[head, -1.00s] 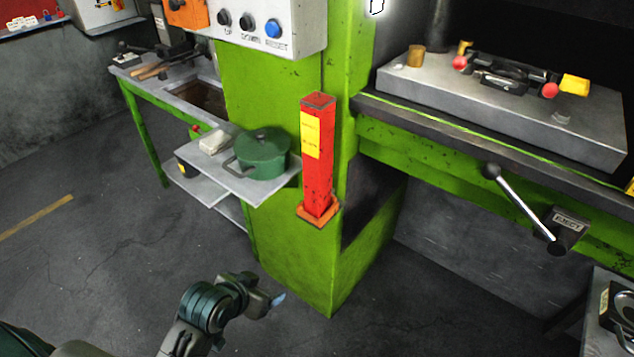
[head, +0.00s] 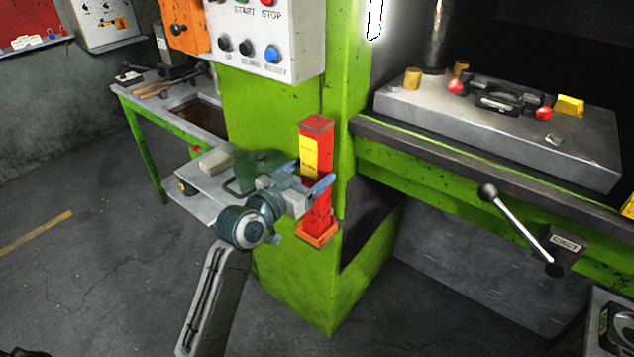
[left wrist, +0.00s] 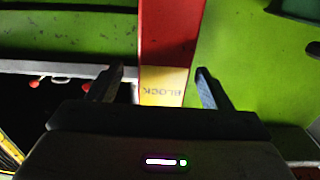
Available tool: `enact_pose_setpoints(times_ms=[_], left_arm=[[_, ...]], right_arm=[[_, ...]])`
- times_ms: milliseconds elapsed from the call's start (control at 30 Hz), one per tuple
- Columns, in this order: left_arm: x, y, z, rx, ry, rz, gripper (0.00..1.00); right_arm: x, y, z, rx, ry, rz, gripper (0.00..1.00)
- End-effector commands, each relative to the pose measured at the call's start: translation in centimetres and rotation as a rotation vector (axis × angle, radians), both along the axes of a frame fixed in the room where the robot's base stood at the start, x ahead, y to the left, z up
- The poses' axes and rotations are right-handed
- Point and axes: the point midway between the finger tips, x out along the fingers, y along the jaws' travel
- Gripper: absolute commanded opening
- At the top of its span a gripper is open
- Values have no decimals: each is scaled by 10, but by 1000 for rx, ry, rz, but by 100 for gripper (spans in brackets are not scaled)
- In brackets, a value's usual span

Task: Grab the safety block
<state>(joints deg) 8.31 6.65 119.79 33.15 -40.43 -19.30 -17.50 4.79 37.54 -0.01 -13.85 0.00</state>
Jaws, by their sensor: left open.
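The safety block is a tall red bar (head: 317,135) with a yellow label, standing upright in an orange holder (head: 320,234) on the green press column. My left gripper (head: 306,180) is at the block's middle height in the head view. In the left wrist view the open fingers (left wrist: 160,88) lie to either side of the block (left wrist: 170,35), with its yellow label between them. Gaps show at both sides, and I cannot tell how deep the block sits between the fingers. My right gripper is not in view.
A control box (head: 262,45) is above. The press bed (head: 430,98) and a lever (head: 520,228) are to the right. Open floor lies in front.

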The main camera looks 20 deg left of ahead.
Motion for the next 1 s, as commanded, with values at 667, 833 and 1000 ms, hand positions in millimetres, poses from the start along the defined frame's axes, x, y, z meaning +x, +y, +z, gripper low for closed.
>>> enact_pose_setpoints(times_ms=[667, 833, 1000], left_arm=[[51, -15, -6, 2, 2, 1, 73], [51, -15, -6, 2, 2, 1, 43], [51, -15, -7, 2, 2, 1, 10]], right_arm=[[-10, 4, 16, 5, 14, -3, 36], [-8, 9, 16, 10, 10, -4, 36], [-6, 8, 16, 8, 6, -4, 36]])
